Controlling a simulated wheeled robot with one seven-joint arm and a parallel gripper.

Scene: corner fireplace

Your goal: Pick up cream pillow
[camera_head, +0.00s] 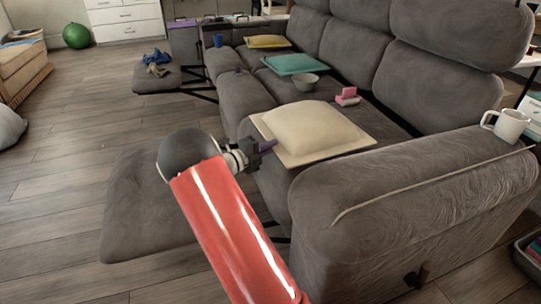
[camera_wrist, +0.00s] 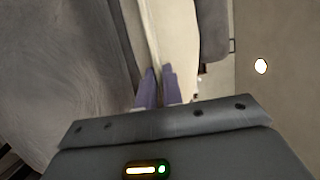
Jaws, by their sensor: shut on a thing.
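The cream pillow (camera_head: 312,130) is square with a flat rim and lies tilted over the near seat of the grey sofa, close to the near armrest. My gripper (camera_head: 266,146) is at its left corner edge, with purple fingertips against the rim. In the wrist view my gripper (camera_wrist: 158,88) has its two purple fingers on either side of the edge of the cream pillow (camera_wrist: 175,35), shut on it. The underside of the pillow is hidden in the head view.
The grey sofa (camera_head: 445,90) has a thick armrest on the near right, with a white mug (camera_head: 506,125) on it. Raised footrests stick out left.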

